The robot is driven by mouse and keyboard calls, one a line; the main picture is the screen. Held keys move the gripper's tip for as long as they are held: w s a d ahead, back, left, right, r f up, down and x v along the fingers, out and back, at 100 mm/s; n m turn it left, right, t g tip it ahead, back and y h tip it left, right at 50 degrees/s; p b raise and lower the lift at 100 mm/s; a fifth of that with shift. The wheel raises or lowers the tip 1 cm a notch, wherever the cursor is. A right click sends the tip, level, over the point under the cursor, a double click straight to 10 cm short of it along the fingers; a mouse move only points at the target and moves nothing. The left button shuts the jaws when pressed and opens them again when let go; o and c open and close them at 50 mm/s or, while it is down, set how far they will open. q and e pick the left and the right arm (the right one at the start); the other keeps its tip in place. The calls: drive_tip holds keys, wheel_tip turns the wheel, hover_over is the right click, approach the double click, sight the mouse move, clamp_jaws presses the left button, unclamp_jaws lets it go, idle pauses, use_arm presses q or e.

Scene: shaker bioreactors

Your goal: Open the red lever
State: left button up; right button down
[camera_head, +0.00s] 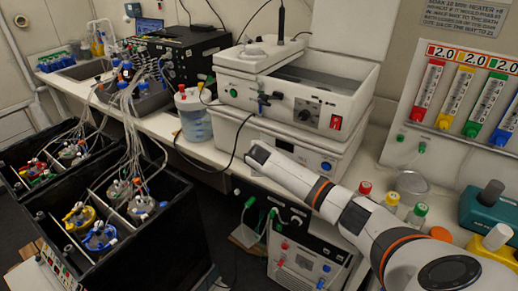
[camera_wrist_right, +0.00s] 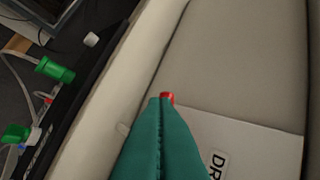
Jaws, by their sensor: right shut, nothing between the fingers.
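In the right wrist view, a small red piece (camera_wrist_right: 167,98), which looks like the red lever, shows just beyond the tips of my right gripper (camera_wrist_right: 160,101). The teal fingers are shut together with nothing between them. They hide part of the red piece, and I cannot tell whether they touch it. In the head view my right arm reaches in from the lower right, over the bench front, but its fingers and the red lever cannot be made out there. My left gripper is not in view.
Green connectors (camera_wrist_right: 54,69) with tubing lie left of the pale panel in the wrist view. In the head view, a white instrument (camera_head: 300,95) stands on the bench behind my arm. A black box with vessels (camera_head: 130,225) stands left. Small capped bottles (camera_head: 416,214) are near my arm.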

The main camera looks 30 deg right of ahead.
use_arm(q)
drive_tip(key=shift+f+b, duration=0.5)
drive_tip(key=shift+b, duration=0.45)
use_arm(e)
drive_tip(key=shift+f+n+g+h, duration=0.35)
drive_tip(key=shift+n+g+h, duration=0.1)
drive_tip(key=shift+g, duration=0.7)
drive_tip(key=shift+f+n+g+h, duration=0.35)
drive_tip(key=shift+n+g, duration=0.15)
drive_tip(key=shift+g, duration=0.6)
drive_tip(key=shift+f+n+g+h, duration=0.35)
drive_tip(key=shift+n+g+h, duration=0.1)
drive_tip(key=shift+g, duration=0.7)
use_arm(q)
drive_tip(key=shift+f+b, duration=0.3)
drive_tip(key=shift+b, duration=0.05)
use_arm(e)
drive_tip(key=shift+s+d+f, duration=0.1)
drive_tip(key=shift+f, duration=0.1)
drive_tip(key=shift+s+f, duration=0.1)
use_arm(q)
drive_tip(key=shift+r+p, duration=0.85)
use_arm(e)
drive_tip(key=shift+r, duration=0.8)
